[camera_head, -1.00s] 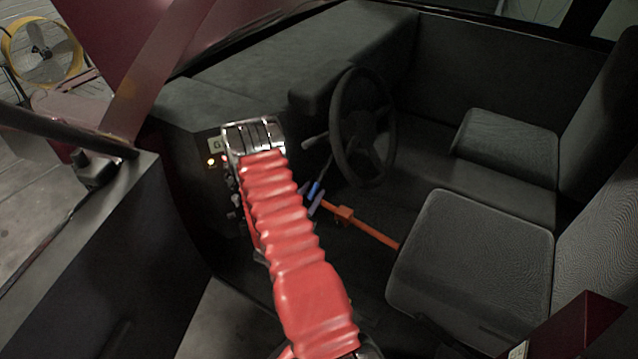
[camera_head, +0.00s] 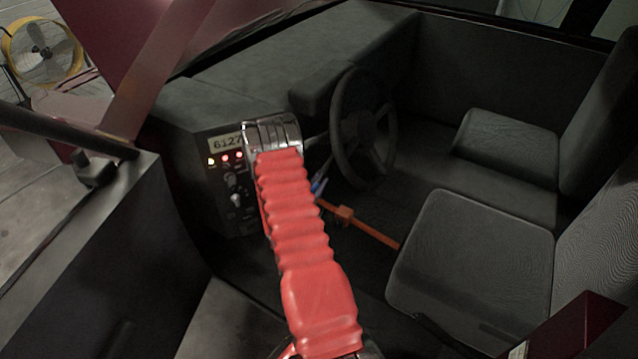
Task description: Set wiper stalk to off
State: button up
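The steering wheel (camera_head: 363,125) stands dark and upright in the cab, right of my arm. A thin grey stalk (camera_head: 318,140) shows between the wheel and the end of my arm; most of it is hidden, and its setting cannot be read. A blue-tipped lever (camera_head: 319,184) is just below it. My arm, in a red ribbed sleeve, reaches up to a metal wrist end (camera_head: 272,133) left of the wheel and beside the stalk. My gripper's fingers are hidden behind this end, so I cannot tell whether they touch the stalk.
A switch panel (camera_head: 232,190) with lit lamps and a plate reading 6127 (camera_head: 227,142) is left of my arm. An orange bar (camera_head: 370,229) crosses the floor below the wheel. Two grey seats (camera_head: 470,260) fill the right. The open door (camera_head: 95,250) stands at left.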

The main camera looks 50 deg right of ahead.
grip_shut()
